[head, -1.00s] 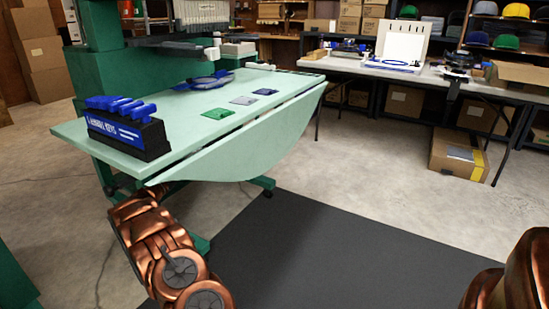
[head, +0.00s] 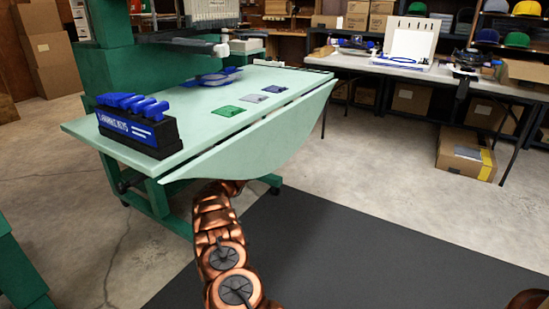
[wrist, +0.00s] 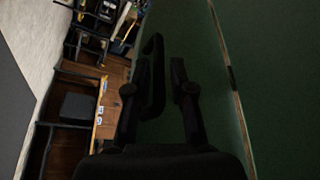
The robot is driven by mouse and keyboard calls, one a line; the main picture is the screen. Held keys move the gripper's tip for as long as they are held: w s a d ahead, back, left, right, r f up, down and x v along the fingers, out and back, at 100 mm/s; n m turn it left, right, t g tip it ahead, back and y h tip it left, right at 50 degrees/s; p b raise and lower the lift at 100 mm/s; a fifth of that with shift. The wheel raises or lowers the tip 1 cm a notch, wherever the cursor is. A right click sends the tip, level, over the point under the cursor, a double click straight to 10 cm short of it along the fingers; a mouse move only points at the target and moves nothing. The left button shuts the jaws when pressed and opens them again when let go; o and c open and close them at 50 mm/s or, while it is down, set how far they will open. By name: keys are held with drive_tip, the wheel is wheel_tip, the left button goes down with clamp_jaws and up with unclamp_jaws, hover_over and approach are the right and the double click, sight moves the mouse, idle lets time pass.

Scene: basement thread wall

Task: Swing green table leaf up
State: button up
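The pale green leaf (head: 262,139) runs along the near long side of the green table. It slopes down from the tabletop (head: 190,100), with its curved edge towards me. My copper arm reaches under the leaf, and the leaf hides my gripper in the head view. The green underside of the leaf (wrist: 205,75) lies behind and beside the fingers, left of a seam. I cannot tell if the fingers touch it.
A black rack with blue-handled tools (head: 137,127) stands on the table's left end. Green, grey and blue packets (head: 228,111) and a blue hoop (head: 213,78) lie farther back. A dark mat (head: 350,255) covers the floor in front. A grey worktable (head: 480,84) stands behind right.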

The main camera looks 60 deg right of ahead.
drive_tip(key=shift+x, duration=0.95)
clamp_jaws()
drive_tip(key=shift+a+r, duration=0.1)
drive_tip(key=shift+a, duration=0.05)
